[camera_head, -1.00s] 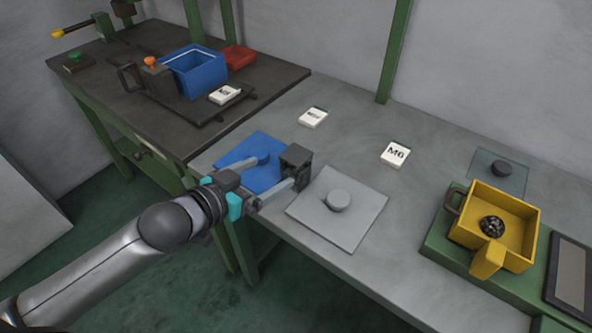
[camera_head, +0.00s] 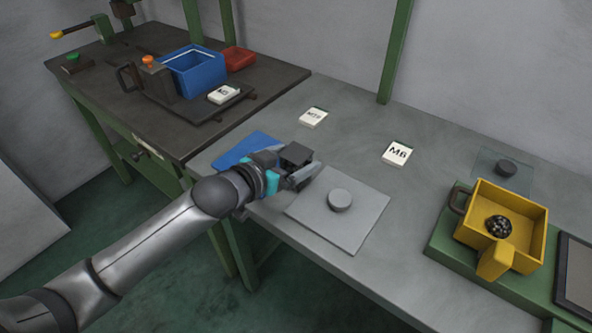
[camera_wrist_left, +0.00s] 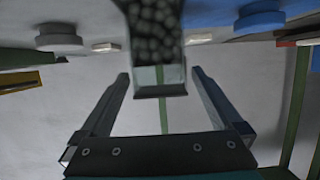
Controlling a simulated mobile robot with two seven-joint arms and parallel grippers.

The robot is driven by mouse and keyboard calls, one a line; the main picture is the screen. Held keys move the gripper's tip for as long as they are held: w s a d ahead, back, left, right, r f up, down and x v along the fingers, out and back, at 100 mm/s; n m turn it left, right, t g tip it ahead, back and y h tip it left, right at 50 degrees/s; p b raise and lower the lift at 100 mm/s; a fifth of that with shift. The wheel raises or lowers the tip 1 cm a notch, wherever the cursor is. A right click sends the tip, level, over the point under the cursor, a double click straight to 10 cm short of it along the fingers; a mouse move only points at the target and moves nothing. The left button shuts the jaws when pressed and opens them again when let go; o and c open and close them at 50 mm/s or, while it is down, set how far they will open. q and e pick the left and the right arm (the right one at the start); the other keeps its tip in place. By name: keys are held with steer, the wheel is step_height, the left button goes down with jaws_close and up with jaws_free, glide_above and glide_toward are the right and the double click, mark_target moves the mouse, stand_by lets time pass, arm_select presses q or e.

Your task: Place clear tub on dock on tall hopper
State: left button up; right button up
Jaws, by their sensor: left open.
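A small dark block-like tub (camera_head: 297,153) stands on the grey bench between the blue pad and the grey pad. In the left wrist view a clear-walled tub (camera_wrist_left: 158,80), apparently the same one, holds many dark balls, and its near end shows between the fingertips. My left gripper (camera_head: 293,172) is open around or just short of it; contact cannot be made out. The same gripper shows in the left wrist view (camera_wrist_left: 160,78), one finger at each side. No tall hopper or its dock can be told for sure. My right gripper is not in view.
A yellow tub (camera_head: 482,213) with dark contents sits on a green base at right. A grey pad (camera_head: 362,221), blue pad (camera_head: 245,149) and clear plate (camera_head: 487,163) lie on the bench. A blue tub (camera_head: 206,88) stands on the dark table. Label M6 (camera_head: 397,153) lies mid-bench.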

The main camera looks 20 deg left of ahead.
arm_select(q)
steer(key=shift+w+d+f, duration=0.2)
steer(key=shift+w, duration=0.3)
jaws_close()
stand_by(0.5)
steer(key=shift+r, duration=0.1)
